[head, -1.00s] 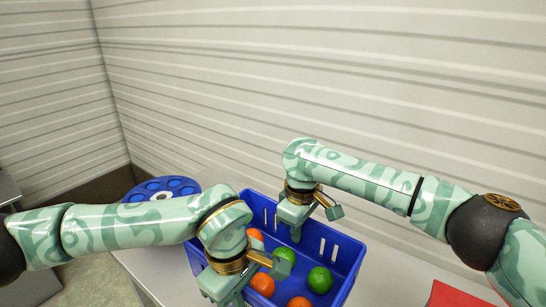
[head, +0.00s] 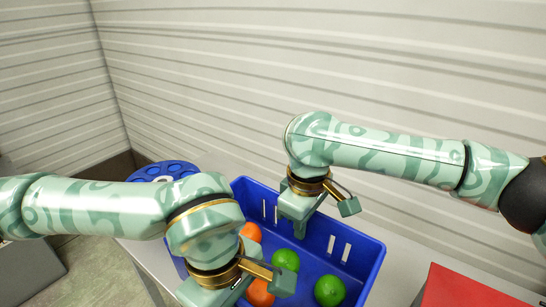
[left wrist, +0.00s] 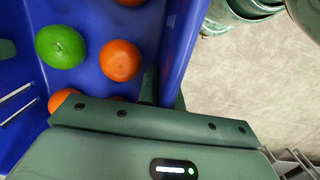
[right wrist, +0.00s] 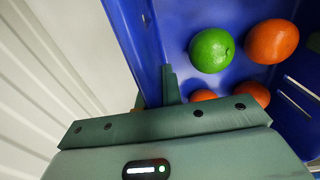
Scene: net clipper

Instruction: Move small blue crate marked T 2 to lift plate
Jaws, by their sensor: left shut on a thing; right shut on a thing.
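The blue crate (head: 362,262) is in the lower middle of the head view, with green and orange fruit in it. Its T 2 mark is not visible. My right gripper (head: 301,228) is shut on its far wall, which also shows between the fingers in the right wrist view (right wrist: 146,45). My left gripper (head: 212,291) is shut on the opposite, near wall, which shows in the left wrist view (left wrist: 178,50). My left arm hides much of the near side. I cannot tell whether the crate's underside touches the table. I cannot identify the lift plate.
A pale table (head: 398,270) lies under and beside the crate. A round blue holder with holes (head: 165,170) stands behind my left arm. A red flat-topped thing (head: 470,288) is at the lower right. A ribbed wall (head: 330,70) rises close behind.

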